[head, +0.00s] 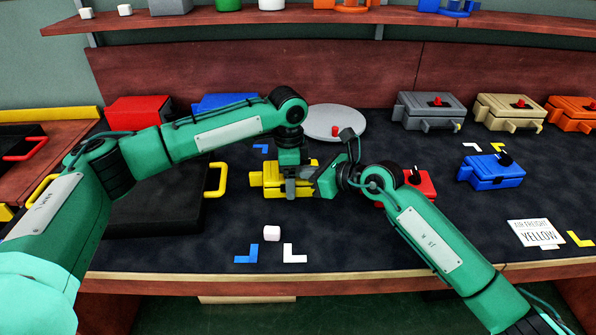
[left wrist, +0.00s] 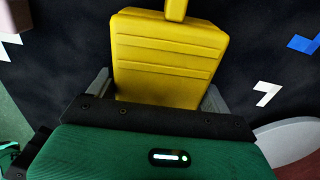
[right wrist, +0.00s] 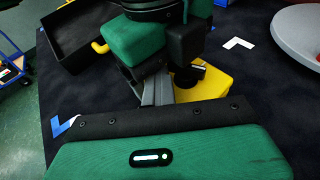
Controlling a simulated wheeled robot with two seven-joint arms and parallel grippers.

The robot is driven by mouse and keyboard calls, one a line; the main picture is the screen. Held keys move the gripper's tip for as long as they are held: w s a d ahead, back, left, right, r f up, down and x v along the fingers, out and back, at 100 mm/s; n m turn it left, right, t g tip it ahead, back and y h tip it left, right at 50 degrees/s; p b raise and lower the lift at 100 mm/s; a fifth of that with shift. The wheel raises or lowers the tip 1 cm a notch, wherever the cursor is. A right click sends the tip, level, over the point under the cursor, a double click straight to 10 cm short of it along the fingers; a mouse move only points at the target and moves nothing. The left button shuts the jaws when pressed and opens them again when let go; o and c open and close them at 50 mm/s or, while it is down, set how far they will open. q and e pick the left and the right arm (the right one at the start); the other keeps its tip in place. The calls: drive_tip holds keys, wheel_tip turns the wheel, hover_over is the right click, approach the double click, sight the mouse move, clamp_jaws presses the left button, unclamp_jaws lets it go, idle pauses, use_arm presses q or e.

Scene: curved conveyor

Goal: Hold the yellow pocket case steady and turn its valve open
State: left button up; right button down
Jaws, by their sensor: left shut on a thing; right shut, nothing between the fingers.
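The yellow pocket case (head: 273,177) lies on the dark table mat near the middle, its handle toward the left. My left gripper (head: 292,186) comes down from above and is shut on the case; the left wrist view shows the yellow case (left wrist: 168,60) between its two grey fingers. My right gripper (head: 318,184) is at the right side of the case, its fingers together and empty. The right wrist view shows the right fingers (right wrist: 156,84) close to the yellow case (right wrist: 210,80) and its dark valve. My left gripper partly covers the valve; I cannot tell whether the fingers touch it.
A red case (head: 420,183) lies behind my right forearm, and a blue case (head: 491,172) lies further right. A grey round disc (head: 335,122) is behind the grippers. A black open tray (head: 150,215) is at left.

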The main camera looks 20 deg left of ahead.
drive_tip(key=d, duration=0.4)
drive_tip(key=d+r+n+g, duration=0.1)
drive_tip(key=d, duration=0.2)
drive_tip(key=w+d+g, duration=0.1)
drive_tip(key=d, duration=0.3)
drive_tip(key=shift+d+r+n, duration=0.2)
drive_tip(key=shift+d+n, duration=0.1)
drive_tip(key=w+d+r+n+g, duration=0.1)
drive_tip(key=d+n+g, duration=0.1)
drive_tip(key=d, duration=0.2)
drive_tip(key=shift+y, duration=0.4)
drive_tip(key=x, duration=0.8)
drive_tip(key=r+x, duration=0.1)
drive_tip(key=x, duration=0.3)
drive_tip(key=shift+a, duration=0.95)
drive_tip(key=shift+s+a, duration=0.25)
drive_tip(key=shift+s, duration=0.2)
drive_tip(key=shift+s+a+f+m+t, duration=0.1)
drive_tip(key=shift+s+a+m+t, duration=0.2)
drive_tip(key=shift+m+t, duration=0.5)
drive_tip(key=shift+s+a, duration=0.35)
drive_tip(key=shift+s, duration=0.05)
idle(1.9)
